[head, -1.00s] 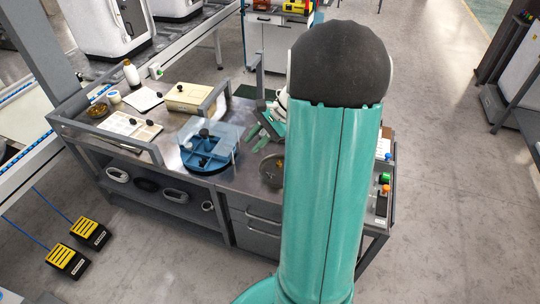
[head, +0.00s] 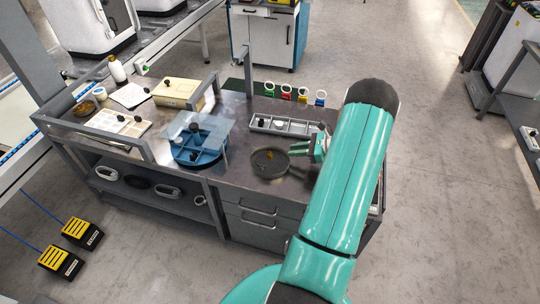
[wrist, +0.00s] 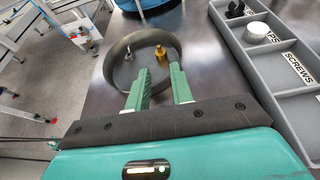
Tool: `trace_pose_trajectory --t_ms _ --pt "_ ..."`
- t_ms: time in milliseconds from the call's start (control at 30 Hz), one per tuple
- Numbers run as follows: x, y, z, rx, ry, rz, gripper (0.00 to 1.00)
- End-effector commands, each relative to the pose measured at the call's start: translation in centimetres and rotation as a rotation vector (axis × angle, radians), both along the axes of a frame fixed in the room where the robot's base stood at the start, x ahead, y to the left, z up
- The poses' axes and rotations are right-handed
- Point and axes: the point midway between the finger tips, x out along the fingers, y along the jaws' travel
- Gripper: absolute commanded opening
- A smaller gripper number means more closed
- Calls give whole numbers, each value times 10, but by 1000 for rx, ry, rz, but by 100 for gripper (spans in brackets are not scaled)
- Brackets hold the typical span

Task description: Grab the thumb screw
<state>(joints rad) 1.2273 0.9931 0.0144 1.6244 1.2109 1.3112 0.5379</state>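A round dark dish (wrist: 108,70) stands on the bench; it also shows in the head view (head: 268,176). In it are a brass-coloured piece (wrist: 160,53), which looks like a thumb screw, and a small silver piece (wrist: 128,55). The brass piece also shows in the head view (head: 270,156). My gripper (wrist: 159,72) is open and empty, its two green fingers apart and pointing at the dish. In the wrist view the brass piece lies beyond the fingertips, between their lines. In the head view my gripper (head: 296,148) is at the dish's right side.
A grey divided tray (wrist: 262,84) with a "SCREWS" label stands right of the dish, holding a black knob (wrist: 236,8) and a white cap (wrist: 257,30). A blue round organizer (head: 198,158) with a clear lid stands left of the dish. Bare bench lies around the dish.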

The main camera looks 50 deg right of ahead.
Motion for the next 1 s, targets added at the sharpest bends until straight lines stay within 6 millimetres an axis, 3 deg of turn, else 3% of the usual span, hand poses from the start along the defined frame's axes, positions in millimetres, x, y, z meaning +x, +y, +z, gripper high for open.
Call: trace_pose_trajectory --t_ms 100,367,700,933,1000 --pt "18 12 -9 1 0 4 23" --pt "34 21 -15 -1 1 4 23" --pt "71 43 -28 0 0 3 23" --pt "73 44 -29 -1 0 3 23" --pt "73 44 -29 -1 0 3 11"
